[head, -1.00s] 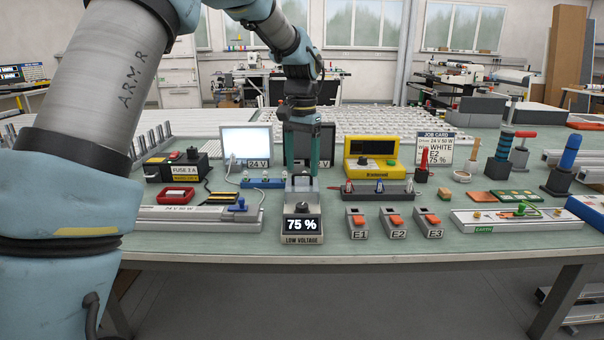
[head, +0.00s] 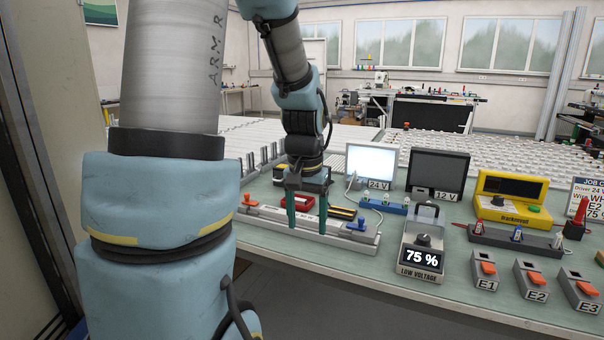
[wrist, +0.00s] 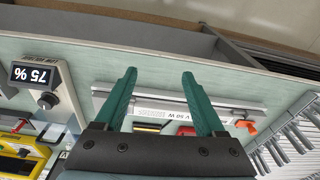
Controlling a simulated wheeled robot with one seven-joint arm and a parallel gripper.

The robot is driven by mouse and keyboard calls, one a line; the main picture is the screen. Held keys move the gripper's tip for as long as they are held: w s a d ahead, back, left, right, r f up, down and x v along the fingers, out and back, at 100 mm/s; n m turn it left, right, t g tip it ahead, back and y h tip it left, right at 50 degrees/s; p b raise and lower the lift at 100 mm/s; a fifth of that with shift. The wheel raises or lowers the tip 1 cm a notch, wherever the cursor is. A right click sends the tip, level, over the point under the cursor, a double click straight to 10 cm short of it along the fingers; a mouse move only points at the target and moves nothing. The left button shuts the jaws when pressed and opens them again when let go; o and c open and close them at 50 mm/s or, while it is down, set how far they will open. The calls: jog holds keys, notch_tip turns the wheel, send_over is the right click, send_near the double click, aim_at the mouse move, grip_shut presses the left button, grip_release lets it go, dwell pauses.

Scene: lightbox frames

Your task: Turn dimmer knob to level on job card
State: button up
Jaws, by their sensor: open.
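The dimmer unit (head: 421,256) stands near the bench's front edge, right of my gripper in the head view. Its display reads 75 %. Its dark knob (head: 423,240) sits just above the display; the knob also shows at the left of the wrist view (wrist: 47,100). The job card (head: 588,200) is cut off at the right edge; "E2" and "75" are readable on it. My gripper (head: 307,226) is open and empty, its green fingers pointing down over the grey light strip (head: 335,238). It is apart from the dimmer.
Switches E1 (head: 485,270), E2 (head: 531,281) and E3 (head: 580,290) line the front edge right of the dimmer. A lit 24 V panel (head: 371,162), a dark 12 V panel (head: 438,172) and a yellow tester (head: 508,193) stand behind. A grey terminal strip (head: 515,241) lies between.

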jog(key=s+a+f+n, duration=0.2)
jog(key=s+a+n, duration=0.1)
jog(key=s+a, duration=0.4)
jog(key=shift+a+f, duration=0.15)
jog(key=shift+a, duration=0.4)
jog(key=shift+c, duration=0.4)
dwell(0.7)
